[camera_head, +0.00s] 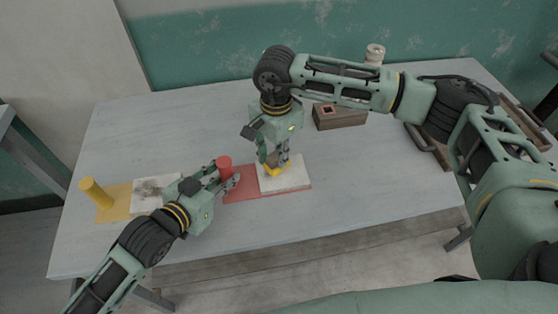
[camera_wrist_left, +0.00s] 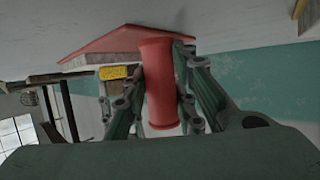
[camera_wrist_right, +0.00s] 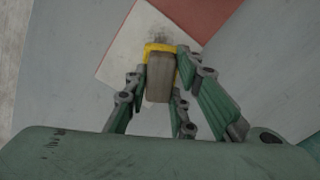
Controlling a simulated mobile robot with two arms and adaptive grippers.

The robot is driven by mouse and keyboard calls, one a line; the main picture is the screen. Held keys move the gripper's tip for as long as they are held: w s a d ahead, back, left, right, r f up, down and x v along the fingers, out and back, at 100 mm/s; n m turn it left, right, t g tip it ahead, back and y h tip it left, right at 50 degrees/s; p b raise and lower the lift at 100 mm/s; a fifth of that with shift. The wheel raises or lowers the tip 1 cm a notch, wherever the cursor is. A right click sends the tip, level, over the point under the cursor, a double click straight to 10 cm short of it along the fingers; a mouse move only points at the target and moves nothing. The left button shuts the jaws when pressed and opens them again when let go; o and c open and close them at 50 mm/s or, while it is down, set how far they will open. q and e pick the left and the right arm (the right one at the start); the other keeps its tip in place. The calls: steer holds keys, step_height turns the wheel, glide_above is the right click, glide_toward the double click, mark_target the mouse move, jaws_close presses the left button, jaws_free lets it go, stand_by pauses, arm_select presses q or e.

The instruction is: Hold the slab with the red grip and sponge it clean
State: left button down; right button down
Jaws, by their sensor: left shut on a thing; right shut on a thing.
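My left gripper (camera_head: 228,180) is shut on the red grip (camera_head: 224,164), an upright post on the red board (camera_head: 238,190). The grip also shows between the fingers in the left wrist view (camera_wrist_left: 160,85). A pale slab (camera_head: 296,179) lies on the right part of the red board. My right gripper (camera_head: 272,160) points down over it, shut on a sponge with a yellow underside (camera_head: 277,170) and a brown-grey upper part. In the right wrist view the sponge (camera_wrist_right: 160,75) sits at the slab (camera_wrist_right: 125,50), beside a grey smudge. Whether it presses on the slab is hard to tell.
A yellow board (camera_head: 112,205) with a yellow post (camera_head: 95,193) and a smudged pale slab (camera_head: 155,190) lies at the left. A brown box (camera_head: 340,117) stands behind my right gripper, with a pale jar (camera_head: 375,54) at the back. The table's right front is clear.

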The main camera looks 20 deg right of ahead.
steer(key=w, duration=0.3)
steer(key=shift+w+d, duration=0.1)
steer(key=shift+d, duration=0.05)
arm_select(q)
steer(key=shift+d, duration=0.1)
arm_select(e)
steer(key=shift+w+a, duration=0.1)
steer(key=shift+a, duration=1)
steer(key=shift+s+a, duration=0.15)
steer(key=shift+s, duration=2.35)
steer(key=shift+s+a, duration=0.1)
steer(key=shift+s, duration=2.35)
step_height(320, 180, up, 8)
arm_select(q)
steer(key=c, duration=1.4)
jaws_free()
steer(key=shift+o, duration=0.2)
